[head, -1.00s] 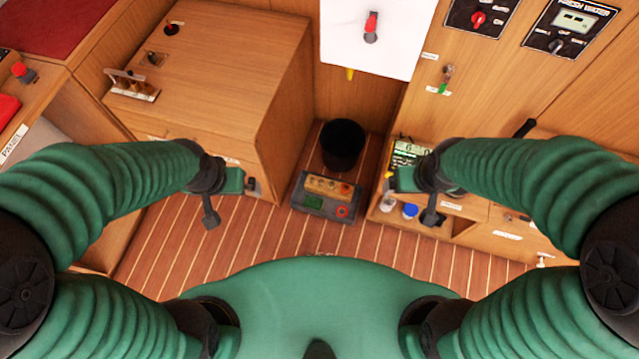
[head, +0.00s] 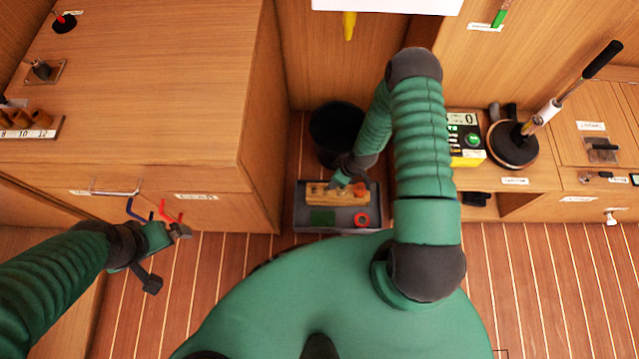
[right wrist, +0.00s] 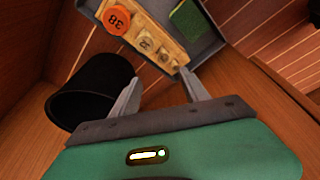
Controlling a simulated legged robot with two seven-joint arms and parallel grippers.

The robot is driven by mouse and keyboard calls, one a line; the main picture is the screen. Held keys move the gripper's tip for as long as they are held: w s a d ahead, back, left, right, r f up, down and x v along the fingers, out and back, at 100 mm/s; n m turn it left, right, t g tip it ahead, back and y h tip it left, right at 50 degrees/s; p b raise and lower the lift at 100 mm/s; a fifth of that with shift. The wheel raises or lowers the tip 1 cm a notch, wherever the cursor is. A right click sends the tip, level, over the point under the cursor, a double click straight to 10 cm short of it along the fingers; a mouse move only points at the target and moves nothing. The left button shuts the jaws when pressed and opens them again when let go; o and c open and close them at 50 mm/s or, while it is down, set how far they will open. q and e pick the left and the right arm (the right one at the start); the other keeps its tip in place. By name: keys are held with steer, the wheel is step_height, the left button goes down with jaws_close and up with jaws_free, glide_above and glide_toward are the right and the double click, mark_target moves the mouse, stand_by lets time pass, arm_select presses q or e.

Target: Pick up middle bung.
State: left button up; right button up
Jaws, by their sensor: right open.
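A wooden block (head: 318,196) lies in a grey tray (head: 303,214) on the floor and holds a row of bungs. In the right wrist view the orange bung marked 38 (right wrist: 117,20) is at one end, a smaller pale bung (right wrist: 145,43) is in the middle, and another small one (right wrist: 163,56) is beyond it. My right gripper (head: 345,181) is over the block, partly hidden by its arm. In the right wrist view its fingers (right wrist: 158,84) are apart and empty, close to the block. My left gripper (head: 180,231) is by the left locker; its jaw opening is unclear.
A black bucket (head: 335,122) stands just behind the tray. A red ring (head: 361,219) and a green pad (head: 322,217) lie in the tray's front. The left locker (head: 200,160) and right bench (head: 530,183) flank the space. Striped floor (head: 540,270) is clear at right.

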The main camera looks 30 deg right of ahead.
steer(key=b+x, duration=0.3)
steer(key=x, duration=0.5)
steer(key=shift+s+a, duration=0.15)
steer(key=b+x, duration=0.4)
steer(key=x, duration=0.1)
steer(key=shift+s+a, duration=0.1)
steer(key=shift+s, duration=0.15)
steer(key=shift+w+f, duration=0.15)
steer(key=shift+f, duration=0.15)
steer(key=shift+r, duration=0.2)
arm_select(q)
steer(key=s+x, duration=0.1)
steer(key=x, duration=0.7)
steer(key=shift+s+a+f, duration=0.2)
steer(key=shift+s+f, duration=0.05)
steer(key=shift+s, duration=0.1)
arm_select(e)
jaws_close()
